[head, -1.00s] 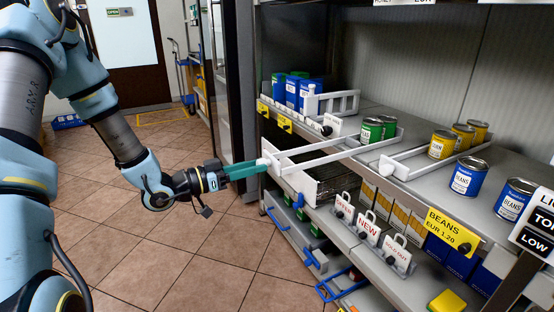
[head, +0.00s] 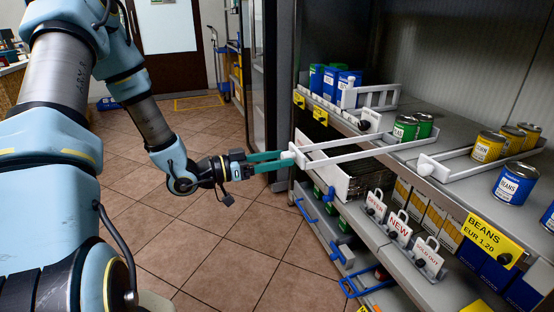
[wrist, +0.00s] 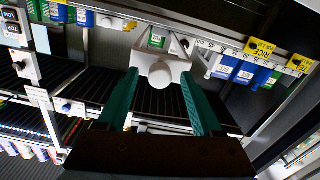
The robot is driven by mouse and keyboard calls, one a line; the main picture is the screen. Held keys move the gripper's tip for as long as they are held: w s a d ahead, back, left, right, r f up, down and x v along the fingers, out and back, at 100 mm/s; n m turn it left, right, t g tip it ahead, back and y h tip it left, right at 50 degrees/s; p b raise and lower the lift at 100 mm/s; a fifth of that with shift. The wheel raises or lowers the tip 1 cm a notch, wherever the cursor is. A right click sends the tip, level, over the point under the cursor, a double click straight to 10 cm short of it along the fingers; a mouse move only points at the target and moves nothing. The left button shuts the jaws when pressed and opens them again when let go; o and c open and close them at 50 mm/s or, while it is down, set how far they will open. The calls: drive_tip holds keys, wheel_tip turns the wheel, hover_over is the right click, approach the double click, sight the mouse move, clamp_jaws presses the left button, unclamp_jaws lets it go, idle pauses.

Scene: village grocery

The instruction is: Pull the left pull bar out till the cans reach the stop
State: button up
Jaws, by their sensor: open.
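The left pull bar (head: 345,157) is a white frame standing far out from the shelf front, with a round knob (head: 288,155) on its end plate. Two green cans (head: 406,128) stand at its shelf end, near the shelf's front edge; contact with a stop cannot be made out. My gripper (head: 283,160) is open, its green fingers pointing at the knob. In the wrist view the knob (wrist: 160,75) sits between the spread fingertips, with a gap on each side. A green can (wrist: 157,40) shows behind the bar's plate.
Another white pull bar (head: 470,165) with yellow cans (head: 488,147) lies to the right, and one with blue boxes (head: 345,85) behind. Sign holders (head: 398,229) and blue handles (head: 337,252) stick out below. The tiled floor (head: 230,235) to the left is clear.

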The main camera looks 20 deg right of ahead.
drive_tip(key=a, duration=1)
drive_tip(key=shift+w+a+b, duration=0.3)
drive_tip(key=shift+a+b, duration=0.1)
drive_tip(key=shift+w, duration=0.1)
